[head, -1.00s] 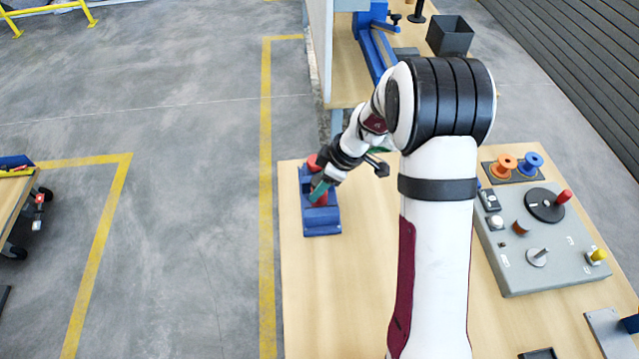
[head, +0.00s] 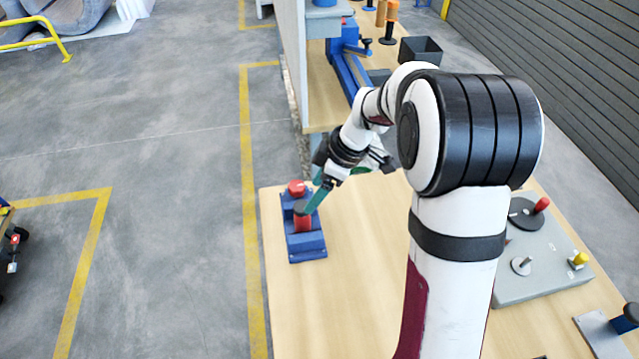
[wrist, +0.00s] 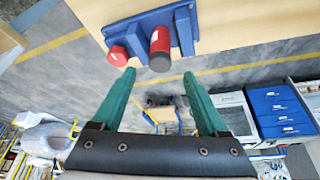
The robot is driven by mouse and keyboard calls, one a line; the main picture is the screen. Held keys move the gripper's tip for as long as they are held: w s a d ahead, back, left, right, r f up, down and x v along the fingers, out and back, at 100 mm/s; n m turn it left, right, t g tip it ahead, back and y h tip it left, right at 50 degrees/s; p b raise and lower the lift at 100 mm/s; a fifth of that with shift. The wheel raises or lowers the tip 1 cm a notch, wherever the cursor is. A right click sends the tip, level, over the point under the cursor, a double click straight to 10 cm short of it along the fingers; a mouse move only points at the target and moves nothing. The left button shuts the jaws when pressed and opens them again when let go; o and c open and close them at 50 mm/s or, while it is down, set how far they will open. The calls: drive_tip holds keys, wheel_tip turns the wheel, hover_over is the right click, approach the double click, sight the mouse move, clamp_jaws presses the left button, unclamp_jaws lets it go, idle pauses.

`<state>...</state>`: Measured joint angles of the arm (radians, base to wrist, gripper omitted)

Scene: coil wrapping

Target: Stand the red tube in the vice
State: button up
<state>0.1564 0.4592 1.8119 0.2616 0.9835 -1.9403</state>
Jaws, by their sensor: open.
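The red tube (head: 303,221), with a dark top end, stands upright in the blue vice (head: 307,246) at the table's left edge. In the wrist view, the tube (wrist: 160,50) sits against the vice body (wrist: 150,24), beside the vice's red knob (wrist: 118,56). The knob also shows at the back of the vice in the head view (head: 296,187). My gripper (wrist: 158,75), with green fingers, is open and empty. Its tips are just off the tube's top end, one on each side of it in the wrist view. In the head view a finger partly overlaps the tube's top.
A grey panel (head: 545,262) with a red-handled dark disc (head: 527,213) and a yellow knob (head: 579,258) is at the right of the table. The table (head: 350,290) in front of the vice is clear. A grey partition (head: 296,60) rises behind.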

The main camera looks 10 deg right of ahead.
drive_tip(key=s+a+r+m, duration=0.1)
drive_tip(key=s+r+m, duration=0.2)
drive_tip(key=s, duration=0.3)
drive_tip(key=s+r+m+g+h, duration=0.1)
drive_tip(key=s+r+m, duration=0.2)
drive_tip(key=s+m, duration=0.15)
drive_tip(key=s+a+r+m, duration=0.1)
drive_tip(key=s+r+m, duration=0.2)
drive_tip(key=s, duration=0.3)
drive_tip(key=s+f+m+g+h, duration=0.1)
drive_tip(key=s+f+m, duration=0.1)
drive_tip(key=s+m, duration=0.6)
drive_tip(key=s, duration=0.5)
drive_tip(key=shift+d, duration=0.2)
